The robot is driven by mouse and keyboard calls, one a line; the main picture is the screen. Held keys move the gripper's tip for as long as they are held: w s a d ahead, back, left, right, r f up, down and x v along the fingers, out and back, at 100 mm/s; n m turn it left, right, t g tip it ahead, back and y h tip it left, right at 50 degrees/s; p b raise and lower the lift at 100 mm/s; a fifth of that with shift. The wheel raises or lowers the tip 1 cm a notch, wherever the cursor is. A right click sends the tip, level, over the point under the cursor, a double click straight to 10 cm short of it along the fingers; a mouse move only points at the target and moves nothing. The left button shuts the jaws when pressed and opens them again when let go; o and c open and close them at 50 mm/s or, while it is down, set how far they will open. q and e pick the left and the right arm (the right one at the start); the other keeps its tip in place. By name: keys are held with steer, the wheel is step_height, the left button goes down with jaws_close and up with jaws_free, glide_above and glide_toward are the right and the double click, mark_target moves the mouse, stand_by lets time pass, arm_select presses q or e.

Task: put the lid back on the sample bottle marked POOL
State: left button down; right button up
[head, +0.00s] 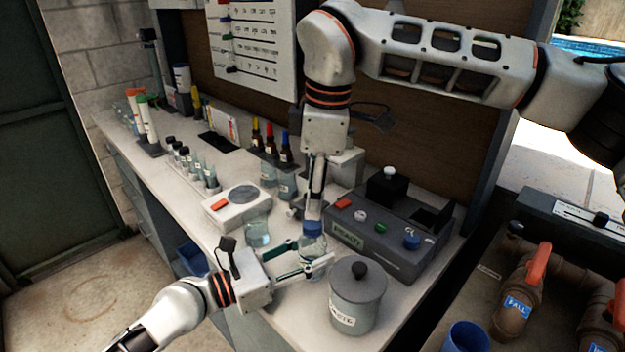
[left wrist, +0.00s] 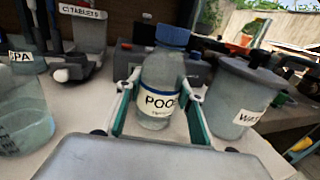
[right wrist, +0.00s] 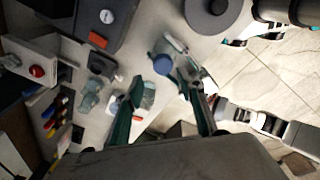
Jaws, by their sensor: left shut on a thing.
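The sample bottle (left wrist: 160,78) is clear, with a white label reading "POO" and the rest hidden. My left gripper (head: 312,256) is shut on its sides and holds it upright; the green fingers show in the left wrist view (left wrist: 160,110). The blue lid (head: 313,228) sits on top of the bottle, and also shows in the left wrist view (left wrist: 173,36) and the right wrist view (right wrist: 162,64). I cannot tell how tightly it sits. My right gripper (right wrist: 158,68) points down just above the lid, its fingers apart.
A grey lidded jar marked waste (head: 356,305) stands close at right. The READY device (head: 385,240) is behind. A glass beaker (head: 257,231) and a scale (head: 232,207) stand left. Dropper bottles (head: 270,150) are further back. The counter's front edge is close.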

mark_target(313, 223)
steer(key=n, duration=0.3)
steer(key=shift+r+n, duration=0.15)
steer(key=shift+n, duration=0.15)
steer(key=n, duration=0.4)
steer(key=shift+w+r+n, duration=0.1)
steer(key=shift+r+n, duration=0.1)
steer(key=shift+n, duration=0.2)
steer(key=n, duration=0.3)
steer(key=shift+a+r, duration=0.1)
steer(key=shift+r, duration=0.05)
steer(key=n, duration=0.5)
steer(key=shift+r, duration=0.2)
steer(key=n, duration=0.5)
steer(key=shift+r+h, duration=0.2)
steer(key=shift+h, duration=0.2)
steer(key=n, duration=0.3)
steer(key=shift+r+n, duration=0.15)
steer(key=shift+n, duration=0.15)
steer(key=n, duration=0.7)
steer(key=shift+a+r+g, duration=0.1)
steer(key=shift+r+g, duration=0.15)
steer(key=shift+g, duration=0.15)
steer(key=shift+f, duration=4)
